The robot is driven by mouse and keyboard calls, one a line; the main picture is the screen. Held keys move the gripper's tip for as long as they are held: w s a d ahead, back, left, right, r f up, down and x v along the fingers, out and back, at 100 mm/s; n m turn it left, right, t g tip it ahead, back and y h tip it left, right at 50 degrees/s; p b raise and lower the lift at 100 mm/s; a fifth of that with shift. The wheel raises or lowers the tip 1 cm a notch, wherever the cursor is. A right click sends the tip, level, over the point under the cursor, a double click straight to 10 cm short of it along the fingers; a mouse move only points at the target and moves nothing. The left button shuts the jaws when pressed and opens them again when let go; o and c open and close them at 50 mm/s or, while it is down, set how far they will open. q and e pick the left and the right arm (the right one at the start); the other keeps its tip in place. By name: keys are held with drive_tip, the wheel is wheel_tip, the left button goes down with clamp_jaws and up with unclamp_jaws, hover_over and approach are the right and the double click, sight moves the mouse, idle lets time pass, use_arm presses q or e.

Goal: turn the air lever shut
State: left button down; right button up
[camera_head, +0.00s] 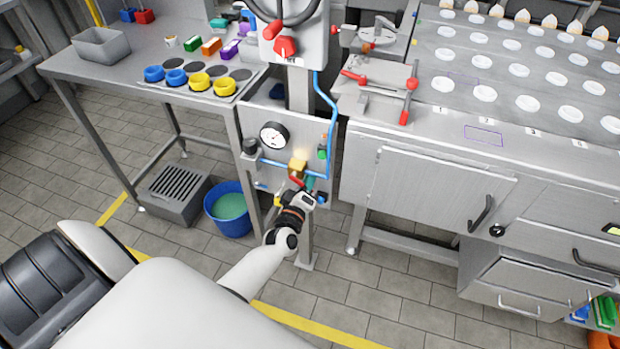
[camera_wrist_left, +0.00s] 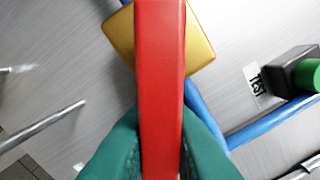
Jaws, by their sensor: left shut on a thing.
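The air lever (camera_wrist_left: 162,75) is a long red handle in front of a brass valve block (camera_wrist_left: 203,45). In the head view its red end (camera_head: 295,181) shows just below the brass block (camera_head: 298,165) on the grey air panel (camera_head: 262,108). My left gripper (camera_head: 304,190) reaches up to the panel from below. In the left wrist view its green fingers (camera_wrist_left: 162,150) are closed on both sides of the red lever. In that view the lever runs up from between the fingers across the block. My right gripper is not in view.
A round pressure gauge (camera_head: 274,136) and a black knob (camera_head: 250,146) sit left of the valve. A blue air hose (camera_head: 333,110) runs down to the panel. A blue bucket (camera_head: 230,209) stands on the floor at left. A steel cabinet (camera_head: 430,190) stands to the right.

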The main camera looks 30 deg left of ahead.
use_arm(q)
drive_tip(key=shift+s+a+f+m+p, duration=0.15)
drive_tip(key=shift+a+f+m+p, duration=0.35)
drive_tip(key=shift+m, duration=1.4)
drive_tip(key=shift+s+a+f+m+p, duration=0.2)
drive_tip(key=shift+a+m, duration=0.5)
drive_tip(key=shift+m, duration=1.2)
drive_tip(key=shift+s+a+f+m+p, duration=0.1)
drive_tip(key=shift+a+f+m+p, duration=0.3)
drive_tip(key=shift+m, duration=1.5)
drive_tip(key=shift+a, duration=0.25)
drive_tip(key=c, duration=1.4)
unclamp_jaws()
drive_tip(key=v, duration=1.2)
